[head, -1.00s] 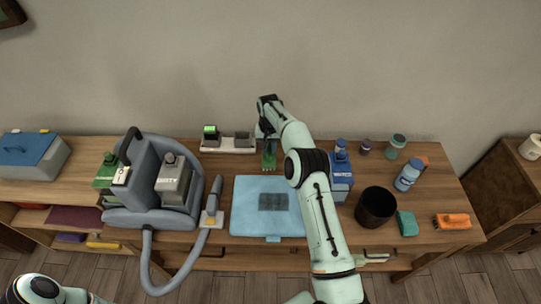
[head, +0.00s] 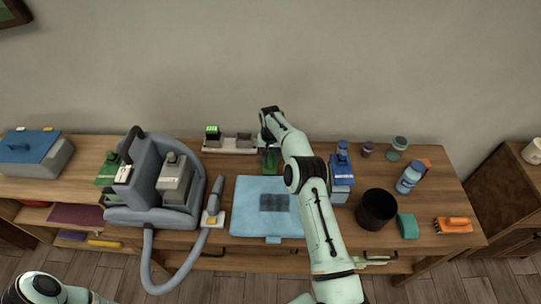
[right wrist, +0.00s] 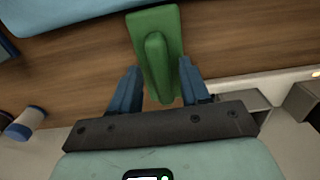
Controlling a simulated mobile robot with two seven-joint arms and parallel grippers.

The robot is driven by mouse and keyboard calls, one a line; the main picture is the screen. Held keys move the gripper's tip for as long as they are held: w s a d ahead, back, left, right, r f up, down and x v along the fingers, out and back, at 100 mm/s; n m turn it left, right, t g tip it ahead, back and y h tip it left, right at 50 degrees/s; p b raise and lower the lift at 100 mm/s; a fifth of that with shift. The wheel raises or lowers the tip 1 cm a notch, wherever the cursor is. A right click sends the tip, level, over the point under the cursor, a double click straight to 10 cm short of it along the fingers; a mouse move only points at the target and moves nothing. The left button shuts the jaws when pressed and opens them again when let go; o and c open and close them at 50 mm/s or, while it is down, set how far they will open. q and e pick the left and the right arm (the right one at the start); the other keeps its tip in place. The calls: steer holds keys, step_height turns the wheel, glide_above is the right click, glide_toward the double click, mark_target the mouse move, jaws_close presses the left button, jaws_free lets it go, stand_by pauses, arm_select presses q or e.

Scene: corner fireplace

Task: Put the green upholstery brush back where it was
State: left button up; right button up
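The green upholstery brush (head: 270,162) is at the back of the wooden table, just behind the blue mat. My right gripper (head: 268,141) is above it, pointing down. In the right wrist view the brush (right wrist: 157,50) lies between the two blue fingers of my right gripper (right wrist: 160,78), handle side toward the camera. The fingertips meet both its sides, so the gripper looks shut on it. Its underside is hidden, and I cannot tell whether it touches the table. My left arm shows at the bottom left; its gripper is out of view.
A pale tray (head: 229,150) with small boxes stands left of the brush. The blue mat (head: 252,187) lies in front. A grey vacuum cleaner (head: 150,217) stands left.

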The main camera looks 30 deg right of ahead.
mark_target(271, 157)
steer(key=shift+r, duration=0.1)
step_height(271, 157, up, 12)
stand_by(0.5)
stand_by(0.4)
